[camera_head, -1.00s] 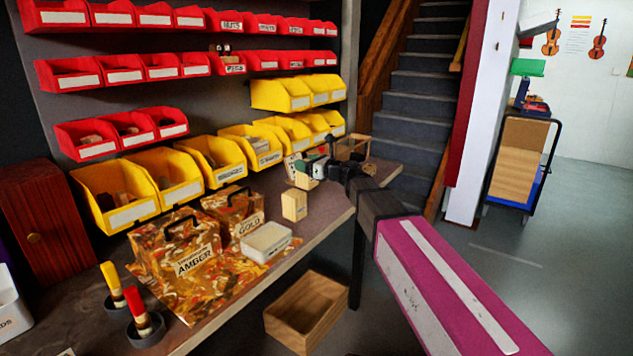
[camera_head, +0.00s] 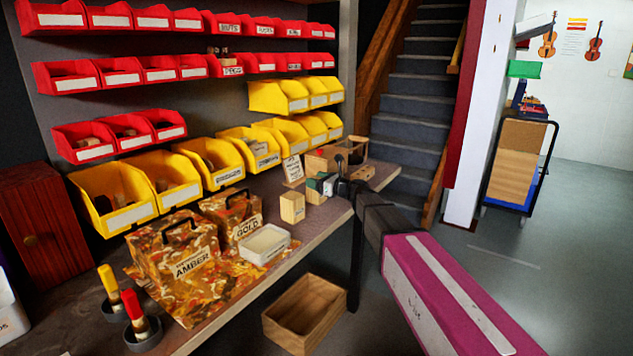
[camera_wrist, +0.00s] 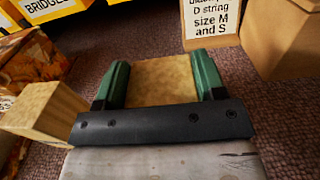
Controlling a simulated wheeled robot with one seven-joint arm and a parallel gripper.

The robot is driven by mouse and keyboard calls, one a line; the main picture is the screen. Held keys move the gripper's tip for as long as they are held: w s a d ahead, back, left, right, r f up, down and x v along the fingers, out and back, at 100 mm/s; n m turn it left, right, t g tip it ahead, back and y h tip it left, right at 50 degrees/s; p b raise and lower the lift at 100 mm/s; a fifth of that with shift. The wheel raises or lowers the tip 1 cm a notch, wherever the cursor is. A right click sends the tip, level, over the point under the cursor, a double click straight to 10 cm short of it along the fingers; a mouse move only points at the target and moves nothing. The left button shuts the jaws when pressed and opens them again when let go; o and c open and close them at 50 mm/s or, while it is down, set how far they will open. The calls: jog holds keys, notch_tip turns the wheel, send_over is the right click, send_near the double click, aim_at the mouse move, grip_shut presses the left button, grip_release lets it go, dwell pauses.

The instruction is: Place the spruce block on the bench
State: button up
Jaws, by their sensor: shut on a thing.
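My gripper (camera_head: 328,187) is over the far part of the bench (camera_head: 322,222). In the wrist view its green fingers (camera_wrist: 163,88) are shut on a pale wooden block, the spruce block (camera_wrist: 160,78). In the head view the held block (camera_head: 314,196) is partly hidden by the gripper. It is low over the bench top; I cannot tell whether it touches. Another pale block (camera_head: 292,207) stands on the bench to the left of my gripper, and it also shows at the left of the wrist view (camera_wrist: 45,108).
A printed card (camera_head: 293,169) and a wooden box (camera_head: 318,162) stand close behind the gripper. Yellow bins (camera_head: 262,150) line the back. A white tub (camera_head: 265,244) and patterned cases (camera_head: 185,258) stand to the left. An open wooden crate (camera_head: 304,312) is below the bench edge.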

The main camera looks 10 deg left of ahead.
jog(key=o, duration=1)
jog(key=shift+f, duration=0.1)
jog(key=v, duration=1.2)
jog(key=shift+s, duration=0.1)
